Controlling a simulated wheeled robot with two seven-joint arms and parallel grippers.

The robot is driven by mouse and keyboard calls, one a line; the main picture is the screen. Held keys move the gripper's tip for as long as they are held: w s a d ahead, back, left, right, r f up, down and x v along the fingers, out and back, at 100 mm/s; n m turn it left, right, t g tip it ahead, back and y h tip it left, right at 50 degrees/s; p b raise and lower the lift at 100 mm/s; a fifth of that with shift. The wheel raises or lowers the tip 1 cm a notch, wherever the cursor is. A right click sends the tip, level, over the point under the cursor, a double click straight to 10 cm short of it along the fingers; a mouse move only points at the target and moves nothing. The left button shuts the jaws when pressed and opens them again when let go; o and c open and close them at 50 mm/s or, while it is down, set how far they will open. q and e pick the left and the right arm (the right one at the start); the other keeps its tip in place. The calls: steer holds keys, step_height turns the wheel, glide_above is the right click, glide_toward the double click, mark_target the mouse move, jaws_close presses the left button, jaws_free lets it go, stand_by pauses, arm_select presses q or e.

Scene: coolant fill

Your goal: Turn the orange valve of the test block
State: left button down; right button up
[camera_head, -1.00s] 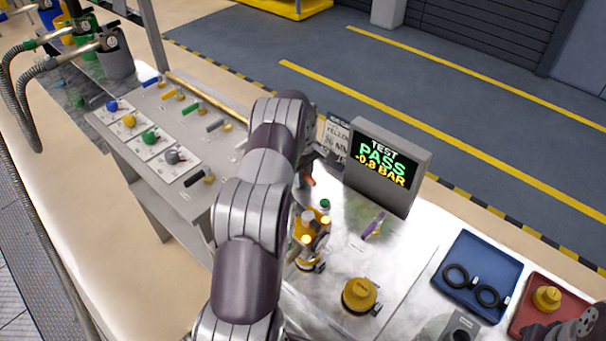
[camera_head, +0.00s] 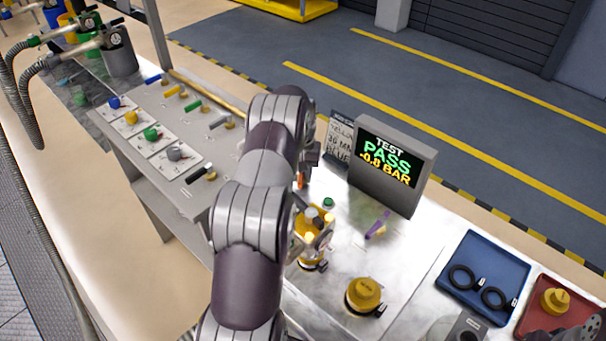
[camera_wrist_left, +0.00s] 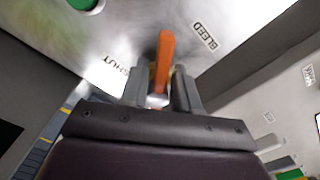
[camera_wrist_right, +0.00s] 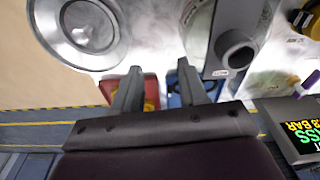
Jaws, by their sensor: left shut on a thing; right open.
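The orange valve handle (camera_wrist_left: 163,62) stands out between the fingers of my left gripper (camera_wrist_left: 160,92) in the left wrist view. The fingers are shut on it, near its base. The handle's free end lies between a "SHUT" label (camera_wrist_left: 117,67) and a "BLEED" label (camera_wrist_left: 204,35), closer to "BLEED". In the head view, only a small piece of the orange handle (camera_head: 300,181) shows beside my left arm, which hides much of the test block. The test display (camera_head: 385,165) reads "TEST PASS -0.8 BAR". My right gripper (camera_wrist_right: 157,80) is open and empty.
A yellow cap (camera_head: 363,293) and a yellow fitting (camera_head: 314,235) stand on the metal bench. A blue tray (camera_head: 484,268) holds black rings; a red tray (camera_head: 540,316) holds a yellow cap. A valve panel (camera_head: 165,125) with coloured knobs is at left.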

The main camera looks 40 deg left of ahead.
arm_select(q)
steer(key=m, duration=0.3)
steer(key=a+m, duration=0.1)
steer(key=m, duration=0.1)
steer(key=shift+r+m, duration=0.2)
steer(key=shift+m, duration=0.2)
steer(key=shift+w, duration=0.1)
stand_by(0.3)
steer(key=c, duration=1)
jaws_free()
steer(key=shift+o, duration=0.5)
steer(key=shift+d+f+b, duration=0.1)
steer(key=shift+b, duration=0.2)
step_height(320, 180, up, 4)
steer(key=shift+f, duration=0.25)
step_height(320, 180, up, 9)
steer(key=p, duration=0.7)
steer(key=shift+r+p, duration=0.15)
steer(key=shift+p, duration=0.25)
